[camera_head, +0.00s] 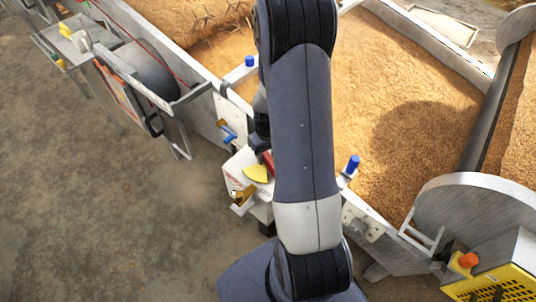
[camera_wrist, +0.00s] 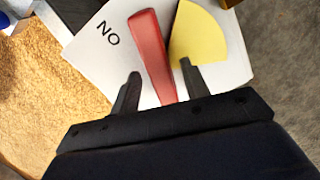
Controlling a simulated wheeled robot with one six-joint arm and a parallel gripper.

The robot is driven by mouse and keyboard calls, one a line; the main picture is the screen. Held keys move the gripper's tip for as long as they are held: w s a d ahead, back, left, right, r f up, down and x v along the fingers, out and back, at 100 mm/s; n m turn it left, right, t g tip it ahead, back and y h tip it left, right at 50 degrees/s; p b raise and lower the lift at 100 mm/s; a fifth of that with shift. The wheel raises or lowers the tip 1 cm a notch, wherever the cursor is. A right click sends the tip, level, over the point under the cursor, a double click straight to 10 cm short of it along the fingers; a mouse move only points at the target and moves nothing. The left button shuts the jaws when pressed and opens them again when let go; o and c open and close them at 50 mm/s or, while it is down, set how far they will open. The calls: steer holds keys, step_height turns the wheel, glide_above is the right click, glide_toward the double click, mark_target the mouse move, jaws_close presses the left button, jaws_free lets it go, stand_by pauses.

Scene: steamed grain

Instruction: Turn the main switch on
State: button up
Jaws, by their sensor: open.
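The main switch is a white box (camera_head: 235,178) on the side of the grain bed, partly hidden by my arm. It has a red lever (camera_head: 268,161) and a yellow sector (camera_head: 257,174). In the wrist view the red lever (camera_wrist: 152,50) runs between the two fingers of my gripper (camera_wrist: 160,71). The fingers are open, with a gap visible on each side of the lever. The yellow sector (camera_wrist: 198,35) lies to the right, partly behind the right finger. Dark letters (camera_wrist: 108,33), ON seen upside down, are on the white face (camera_wrist: 85,45) to the left. The lever's lower end is hidden by my gripper.
Grain (camera_head: 400,90) fills the bed behind the switch. Blue knobs (camera_head: 353,163) and a blue handle (camera_head: 229,133) are close by on the bed's wall. A yellow box with an orange button (camera_head: 468,260) is at the lower right. Bare floor (camera_head: 110,210) lies to the left.

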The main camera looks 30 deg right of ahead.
steer(key=shift+f, duration=0.25)
steer(key=shift+c, duration=0.5)
jaws_close()
